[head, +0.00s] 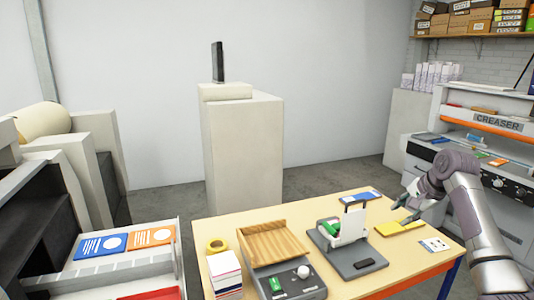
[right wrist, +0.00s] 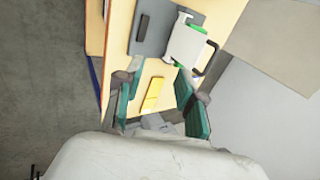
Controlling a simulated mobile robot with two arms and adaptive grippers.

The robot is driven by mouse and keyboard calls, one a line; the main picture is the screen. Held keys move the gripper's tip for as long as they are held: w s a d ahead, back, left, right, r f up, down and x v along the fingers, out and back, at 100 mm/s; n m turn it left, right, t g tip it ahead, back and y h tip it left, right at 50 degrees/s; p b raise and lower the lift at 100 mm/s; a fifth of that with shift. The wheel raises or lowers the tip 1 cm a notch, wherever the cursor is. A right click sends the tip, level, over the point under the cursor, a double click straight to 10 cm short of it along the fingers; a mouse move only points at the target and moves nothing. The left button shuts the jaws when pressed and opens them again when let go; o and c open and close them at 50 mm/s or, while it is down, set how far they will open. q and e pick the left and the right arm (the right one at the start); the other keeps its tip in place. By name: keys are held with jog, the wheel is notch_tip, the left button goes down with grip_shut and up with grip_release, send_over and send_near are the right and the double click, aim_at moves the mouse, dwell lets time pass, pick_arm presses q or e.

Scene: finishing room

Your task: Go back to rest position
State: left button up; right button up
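My right arm comes in from the right in the head view. Its gripper (head: 402,212) is over the right part of the wooden table (head: 345,285), close to a flat yellow block (head: 398,229). In the right wrist view the two green-padded fingers of this gripper (right wrist: 156,82) stand wide apart. The yellow block (right wrist: 153,95) shows between them, lying on the table below, and nothing is held. My left gripper is in neither view.
On the table are a grey device with a white holder (head: 350,227), a wooden tray (head: 272,243), a tape roll (head: 216,246), a paper stack (head: 225,275) and a small card (head: 434,245). The creaser machine (head: 490,125) stands behind at right. A pedestal (head: 243,150) stands behind the table.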

notch_tip(320, 180, down, 27)
jog(key=s+a+n+g+h+b, duration=0.1)
jog(key=s+a+n+b, duration=0.1)
jog(key=s+n, duration=0.1)
jog(key=s+a+f+n+b, duration=0.1)
jog(key=s+f, duration=0.3)
jog(key=f, duration=0.4)
jog(key=s+f+n+g+h, duration=0.1)
jog(key=s+f, duration=0.3)
jog(key=f, duration=0.3)
jog(key=s+a+f+n+b, duration=0.1)
jog(key=s+f, duration=0.3)
jog(key=f, duration=0.4)
jog(key=s+a+f+n+g+b, duration=0.1)
jog(key=s+a+f+n, duration=0.15)
jog(key=s+f, duration=0.85)
jog(key=s+a+f+n+g+b, duration=0.1)
jog(key=s+a+f+n, duration=0.15)
jog(key=s+f, duration=0.85)
jog(key=s+a+f+n, duration=0.2)
jog(key=s, duration=1.1)
jog(key=s+a+f+n+b, duration=0.1)
jog(key=s+a+f+n, duration=0.1)
jog(key=s, duration=1.1)
jog(key=shift+s+a+f+n+g+b, duration=0.3)
jog(key=shift+s+n+g, duration=0.1)
jog(key=shift+n, duration=0.3)
